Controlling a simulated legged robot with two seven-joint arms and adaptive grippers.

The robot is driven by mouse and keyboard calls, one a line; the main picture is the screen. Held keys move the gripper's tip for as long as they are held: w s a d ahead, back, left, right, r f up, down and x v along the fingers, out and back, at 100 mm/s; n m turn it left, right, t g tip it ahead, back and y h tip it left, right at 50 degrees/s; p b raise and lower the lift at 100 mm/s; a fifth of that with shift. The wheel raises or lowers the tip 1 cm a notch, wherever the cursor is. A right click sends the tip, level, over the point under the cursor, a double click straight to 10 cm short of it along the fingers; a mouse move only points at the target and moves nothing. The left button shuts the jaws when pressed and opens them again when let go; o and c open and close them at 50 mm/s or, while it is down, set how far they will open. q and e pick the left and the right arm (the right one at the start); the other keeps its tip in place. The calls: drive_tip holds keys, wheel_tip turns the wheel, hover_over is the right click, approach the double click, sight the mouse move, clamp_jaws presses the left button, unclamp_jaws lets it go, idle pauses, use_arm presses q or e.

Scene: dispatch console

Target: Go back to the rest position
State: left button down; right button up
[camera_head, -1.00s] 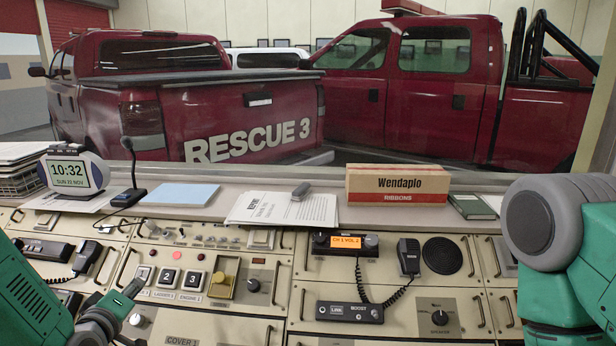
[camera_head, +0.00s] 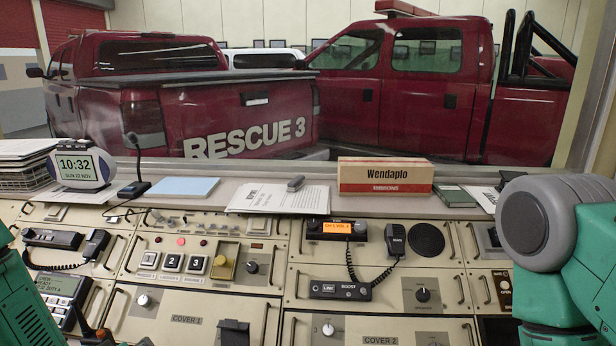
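My green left arm (camera_head: 24,305) shows only as a piece at the left edge, in front of the console (camera_head: 287,275). Its gripper is not recognisable in the picture. My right arm (camera_head: 585,250), green with a grey rounded joint, stands at the right edge; its gripper is out of view. A dark shape at the bottom left edge is too cut off to identify.
The ledge holds a clock (camera_head: 80,166), a desk microphone (camera_head: 134,165), papers (camera_head: 278,198), a ribbon box (camera_head: 385,176) and a notebook (camera_head: 452,196). A radio (camera_head: 337,229) and handset (camera_head: 396,240) sit on the console. Red trucks stand behind the ledge.

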use_arm(q)
drive_tip(key=s+d+f+m+g, duration=0.25)
drive_tip(key=s+f, duration=0.25)
drive_tip(key=s, duration=0.3)
drive_tip(key=s+d+f+m+g, duration=0.1)
drive_tip(key=s+f+m+g, duration=0.1)
drive_tip(key=s+f+g, duration=0.45)
drive_tip(key=s+m+g, duration=0.3)
drive_tip(key=s, duration=1.7)
drive_tip(key=w+d+f+m+b, duration=0.1)
drive_tip(key=w+d+f+b, duration=0.1)
drive_tip(key=f+b, duration=0.3)
drive_tip(key=shift+w+f+t, duration=0.2)
drive_tip(key=shift+w+t, duration=0.1)
drive_tip(key=shift+w, duration=0.25)
drive_tip(key=shift+w+a, duration=0.1)
drive_tip(key=shift+w, duration=0.05)
